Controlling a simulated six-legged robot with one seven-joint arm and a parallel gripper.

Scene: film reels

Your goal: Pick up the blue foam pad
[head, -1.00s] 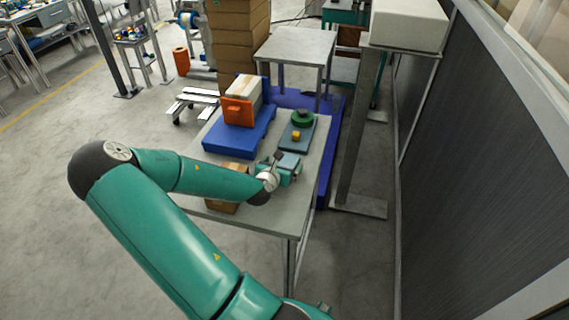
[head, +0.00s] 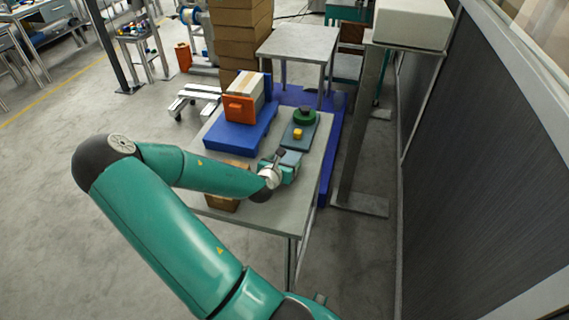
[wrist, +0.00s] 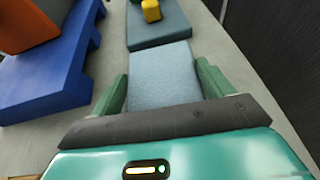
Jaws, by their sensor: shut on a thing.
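The blue foam pad is a light grey-blue slab (wrist: 163,92) that lies between the two green fingers of my gripper (wrist: 162,70) in the wrist view. The fingers are shut on its left and right sides. In the head view my gripper (head: 282,168) is at the near right part of the grey table (head: 275,214), and the pad (head: 291,158) shows just beyond it. Its near end is hidden by my gripper. I cannot tell whether the pad touches the table.
A darker blue-grey board (head: 296,140) with a yellow cube (head: 298,133) and a green reel (head: 304,116) lies just beyond the pad. A blue platform (head: 228,143) bearing an orange-fronted box (head: 239,108) is to the left. A cardboard box (head: 223,203) sits near my arm.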

